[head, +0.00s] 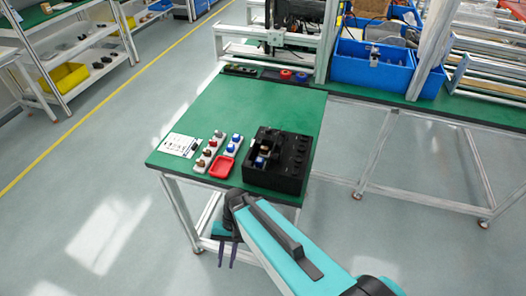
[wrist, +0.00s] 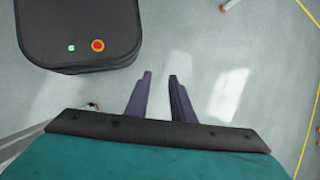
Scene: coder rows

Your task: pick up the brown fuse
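Small dark and brownish pieces sit on the left white strip (head: 212,145) on the green table. A brown one (head: 207,152), probably the brown fuse, shows there, but it is too small to be sure. A second white strip (head: 230,152) holds blue and red pieces. My gripper (head: 227,256) hangs beside the table's front edge, lower than the top, pointing down. In the wrist view its two purple fingers (wrist: 160,80) stand apart with only floor between them. No fuse shows in the wrist view.
The table's back half (head: 250,98) is mostly clear. Blue bins (head: 370,70) stand on the bench at the back right.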

